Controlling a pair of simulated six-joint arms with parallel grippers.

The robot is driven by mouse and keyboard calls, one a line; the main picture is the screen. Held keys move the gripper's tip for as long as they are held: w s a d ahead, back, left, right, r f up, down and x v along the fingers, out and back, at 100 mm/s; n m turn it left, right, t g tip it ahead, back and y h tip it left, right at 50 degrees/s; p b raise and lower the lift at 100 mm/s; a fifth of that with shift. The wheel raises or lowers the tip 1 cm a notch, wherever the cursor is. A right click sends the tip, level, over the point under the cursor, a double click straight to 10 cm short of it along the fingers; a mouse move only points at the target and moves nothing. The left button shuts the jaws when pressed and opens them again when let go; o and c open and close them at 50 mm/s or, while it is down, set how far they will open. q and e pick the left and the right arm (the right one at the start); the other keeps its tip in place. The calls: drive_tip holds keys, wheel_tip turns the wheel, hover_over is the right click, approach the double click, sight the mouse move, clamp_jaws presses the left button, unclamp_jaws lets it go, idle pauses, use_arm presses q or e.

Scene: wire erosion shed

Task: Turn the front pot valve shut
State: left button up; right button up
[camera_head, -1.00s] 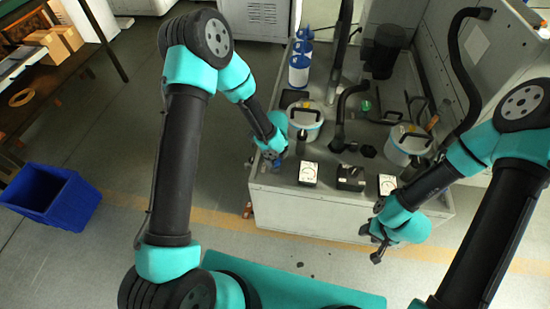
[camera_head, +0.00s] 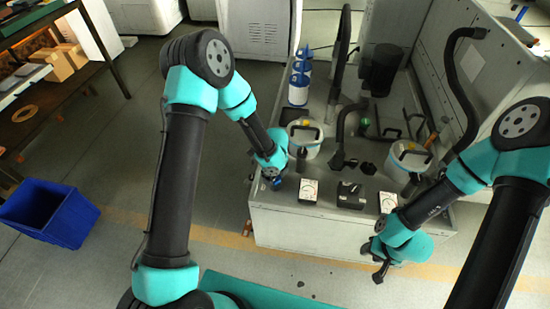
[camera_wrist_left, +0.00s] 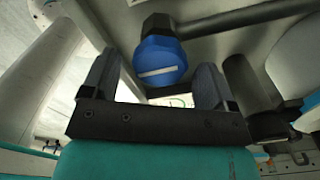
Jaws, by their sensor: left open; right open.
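The valve's blue knob (camera_wrist_left: 160,62) sits in the middle of the left wrist view, with a white line across its face, nearly level and slightly tilted. A black fitting and a dark pipe (camera_wrist_left: 240,17) show behind it. My left gripper (camera_wrist_left: 158,85) is open, one finger on each side of the knob; I cannot tell whether either touches it. In the head view, my left gripper (camera_head: 273,178) is at the bench's front left, small and partly hidden by its own wrist. My right gripper (camera_head: 380,265) is open and empty in front of the bench's front right.
The grey bench (camera_head: 330,225) carries two white pots (camera_head: 305,137) (camera_head: 408,157), white dial boxes (camera_head: 308,190) (camera_head: 388,202), a black block (camera_head: 350,195) and a bent black hose (camera_head: 342,130). Blue-topped bottles (camera_head: 299,82) stand behind. A blue bin (camera_head: 50,212) is on the floor left.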

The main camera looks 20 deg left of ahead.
use_arm(q)
wheel_tip(320, 180, up, 17)
idle(0.7)
drive_tip(key=shift+f, duration=0.1)
drive_tip(key=s+a+f+n+h, duration=0.2)
drive_tip(key=s+a+f+n, duration=0.1)
drive_tip(key=s+f+n, duration=0.6)
drive_tip(key=s+a+f+n+h, duration=0.1)
drive_tip(key=s+a+f+n, duration=0.2)
drive_tip(key=s+f+n, duration=0.7)
drive_tip(key=f+n, duration=0.1)
drive_tip(key=n, duration=0.4)
drive_tip(key=shift+s+a+f+t+h, duration=0.25)
drive_tip(key=shift+a+t+h, duration=0.15)
drive_tip(key=shift+d, duration=0.1)
idle(1.0)
